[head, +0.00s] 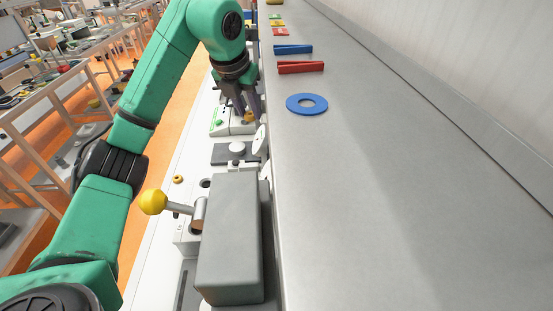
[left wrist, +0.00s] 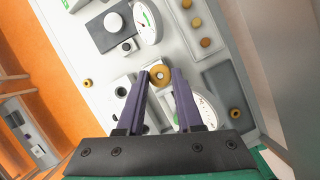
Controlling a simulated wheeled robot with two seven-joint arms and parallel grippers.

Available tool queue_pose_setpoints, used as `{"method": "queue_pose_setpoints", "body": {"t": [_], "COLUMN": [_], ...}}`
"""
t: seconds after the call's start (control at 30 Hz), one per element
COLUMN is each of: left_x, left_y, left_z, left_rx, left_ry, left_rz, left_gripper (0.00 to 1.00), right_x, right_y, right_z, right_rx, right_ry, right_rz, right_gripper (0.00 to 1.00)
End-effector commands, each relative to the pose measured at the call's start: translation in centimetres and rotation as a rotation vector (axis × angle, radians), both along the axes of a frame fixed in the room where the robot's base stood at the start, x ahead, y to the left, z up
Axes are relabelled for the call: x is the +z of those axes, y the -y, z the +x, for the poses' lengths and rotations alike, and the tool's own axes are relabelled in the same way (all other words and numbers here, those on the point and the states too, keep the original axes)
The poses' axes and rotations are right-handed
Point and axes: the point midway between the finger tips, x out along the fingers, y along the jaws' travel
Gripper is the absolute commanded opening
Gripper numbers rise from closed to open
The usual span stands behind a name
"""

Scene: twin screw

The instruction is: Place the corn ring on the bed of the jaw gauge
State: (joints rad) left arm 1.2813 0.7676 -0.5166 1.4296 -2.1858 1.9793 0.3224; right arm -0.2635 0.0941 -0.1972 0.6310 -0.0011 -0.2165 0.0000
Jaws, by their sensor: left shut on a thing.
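My left gripper (head: 247,113) reaches down over the bench; in the left wrist view its two purple fingers (left wrist: 160,82) are shut on a yellow-orange ring (left wrist: 159,74), which I take as the corn ring. In the head view the ring (head: 249,117) shows only as a small patch by the fingertips. A round white dial (left wrist: 202,110) lies partly behind the right finger. A second dial (left wrist: 149,24) stands beside a dark plate with a white knob (left wrist: 118,22). I cannot tell for sure which dial belongs to the jaw gauge, or whether the ring touches anything below. My right gripper is out of view.
A similar ring (head: 178,180) lies loose on the white bench. Another ring (left wrist: 235,113) is on a grey plate. A lever with a yellow ball (head: 153,202) and a large grey block (head: 230,240) stand nearer.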

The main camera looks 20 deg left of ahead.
Motion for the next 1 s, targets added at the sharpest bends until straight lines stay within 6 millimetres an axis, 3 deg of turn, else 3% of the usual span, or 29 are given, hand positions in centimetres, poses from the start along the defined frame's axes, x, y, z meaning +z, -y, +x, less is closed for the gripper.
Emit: {"method": "queue_pose_setpoints", "body": {"t": [0.07, 0.2, 0.3, 0.4, 0.5, 0.63, 0.8, 1.0], "left_x": [-1.1, -5.2, -8.4, -11.6, -14.2, -16.2, -19.2, -19.8], "left_y": [-0.1, -0.1, -0.1, -0.1, -0.1, -0.1, -0.1, -0.2], "left_z": [-0.1, -0.3, -0.4, -0.5, -0.5, -0.4, -0.5, -0.4], "left_rx": [0.002, 0.0, 0.001, 0.0, 0.0, 0.001, 0.0, 0.0], "left_ry": [-0.004, -0.009, -0.01, -0.009, -0.006, -0.003, -0.003, 0.001], "left_rz": [0.001, 0.002, 0.001, 0.001, 0.0, -0.001, 0.0, 0.0], "left_gripper": [0.08, 0.08, 0.08, 0.08, 0.08, 0.08, 0.08, 0.08], "right_x": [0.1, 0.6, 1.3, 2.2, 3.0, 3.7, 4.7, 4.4], "right_y": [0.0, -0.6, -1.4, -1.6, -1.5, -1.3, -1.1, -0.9], "right_z": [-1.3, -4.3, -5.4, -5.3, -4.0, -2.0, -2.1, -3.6], "right_rx": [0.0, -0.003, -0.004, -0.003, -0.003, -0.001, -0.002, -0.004], "right_ry": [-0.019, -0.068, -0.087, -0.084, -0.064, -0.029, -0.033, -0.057], "right_rz": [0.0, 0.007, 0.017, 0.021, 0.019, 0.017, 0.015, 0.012], "right_gripper": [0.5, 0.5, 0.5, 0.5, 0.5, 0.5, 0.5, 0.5]}}
